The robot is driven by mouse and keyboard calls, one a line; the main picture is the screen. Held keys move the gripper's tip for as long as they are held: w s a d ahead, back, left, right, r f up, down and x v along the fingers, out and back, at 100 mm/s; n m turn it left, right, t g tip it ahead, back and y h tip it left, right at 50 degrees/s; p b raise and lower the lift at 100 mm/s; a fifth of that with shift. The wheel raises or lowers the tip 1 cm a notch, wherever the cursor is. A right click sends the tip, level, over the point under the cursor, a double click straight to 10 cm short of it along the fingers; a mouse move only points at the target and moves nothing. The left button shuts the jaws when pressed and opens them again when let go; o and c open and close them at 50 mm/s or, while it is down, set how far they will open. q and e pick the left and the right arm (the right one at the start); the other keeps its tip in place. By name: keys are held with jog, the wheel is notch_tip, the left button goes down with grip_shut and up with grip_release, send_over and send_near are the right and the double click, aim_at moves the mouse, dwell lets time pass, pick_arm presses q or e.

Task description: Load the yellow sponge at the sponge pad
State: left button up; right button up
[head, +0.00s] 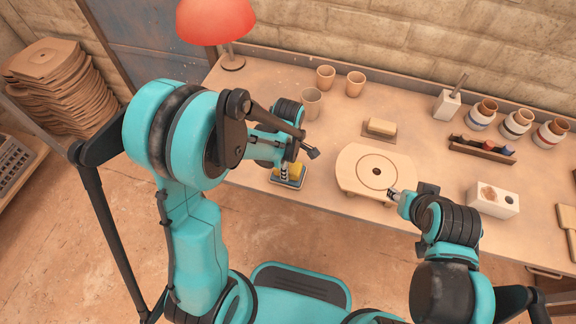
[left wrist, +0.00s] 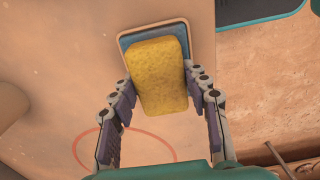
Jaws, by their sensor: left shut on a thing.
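The yellow sponge (left wrist: 160,75) is between the fingers of my left gripper (left wrist: 160,108), which is shut on it. In the head view the sponge (head: 295,169) shows at the tray (head: 289,184) near the table's front edge, partly hidden by my left gripper (head: 288,168). I cannot tell whether the sponge touches the tray. My right gripper (head: 393,193) is at the front of a round-ended wooden board; its jaws are too small to read. No thing is clearly marked as the sponge pad.
A thin red ring (left wrist: 125,165) is on the surface in the left wrist view. A pale block (head: 380,127) lies on a brown pad (head: 369,135). The wooden board (head: 350,165) is right of the tray. Cups (head: 326,77), a red lamp (head: 215,20) and jars (head: 517,123) stand behind.

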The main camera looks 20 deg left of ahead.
dwell(0.6)
pick_arm(q)
notch_tip(320, 180, up, 7)
jog(key=p, duration=0.5)
dwell(0.9)
